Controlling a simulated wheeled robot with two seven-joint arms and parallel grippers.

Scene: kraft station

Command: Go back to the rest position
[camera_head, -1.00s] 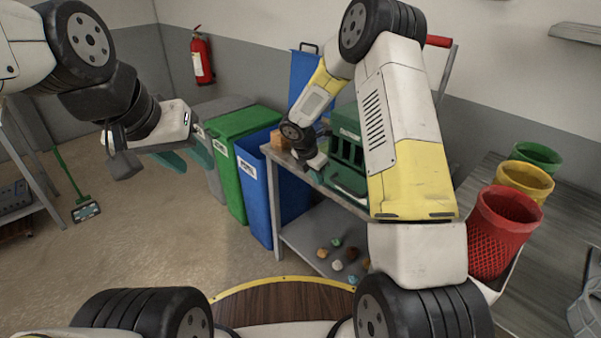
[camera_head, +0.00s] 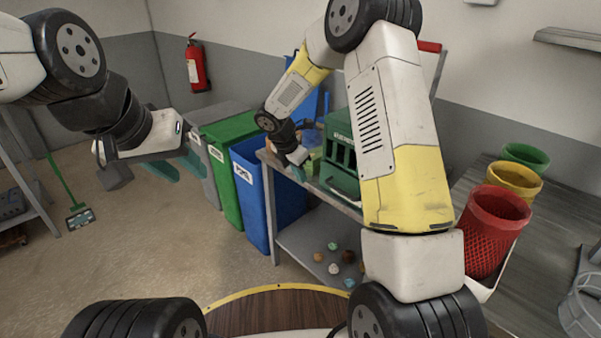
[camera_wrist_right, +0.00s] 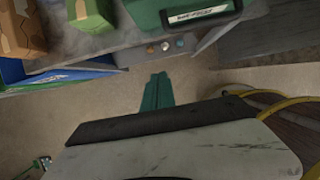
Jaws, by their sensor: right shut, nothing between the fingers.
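My left gripper (camera_head: 178,168) hangs at the left in the head view. Its two teal fingers are apart with nothing visible between them. My right arm reaches over the workbench, and its gripper (camera_head: 299,171) is by the front edge of the bench top, left of the green crate (camera_head: 341,160). In the right wrist view the teal fingers (camera_wrist_right: 157,91) lie together, empty, above the floor, clear of the bench edge.
The metal bench (camera_head: 320,187) has several small round items on its lower shelf. Green (camera_head: 220,170) and blue (camera_head: 251,195) bins stand left of it. Red (camera_head: 487,235), yellow (camera_head: 515,180) and green (camera_head: 525,157) baskets are at the right. The floor at left is mostly open.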

